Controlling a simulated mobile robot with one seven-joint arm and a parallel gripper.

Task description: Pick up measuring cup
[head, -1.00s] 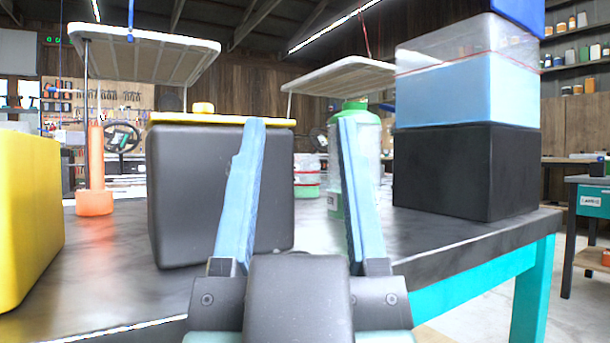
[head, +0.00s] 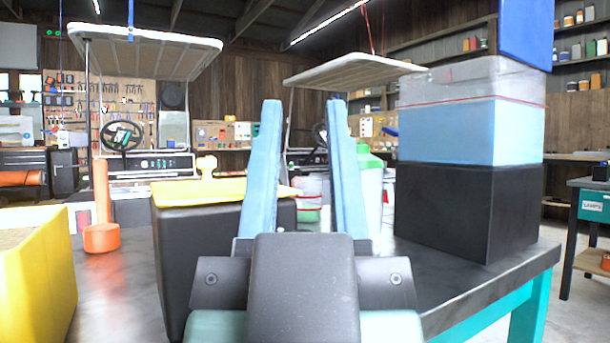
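I cannot surely pick out a measuring cup in the head view. A small clear container with red and green bands (head: 308,205) stands beyond my fingers, partly hidden by them. An orange piece with a round base and an upright stem (head: 101,237) stands on the table at the left. My gripper (head: 305,104) points away from me over the table, its two blue fingers apart. I see nothing held between them; the clear container shows through the gap, farther back.
A black box with a yellow lid (head: 205,192) stands left of my gripper. A yellow bin (head: 36,262) is at the near left. A green-capped bottle (head: 371,196) stands behind the right finger. Stacked black (head: 466,208), clear-blue and blue boxes fill the table's (head: 470,278) right side.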

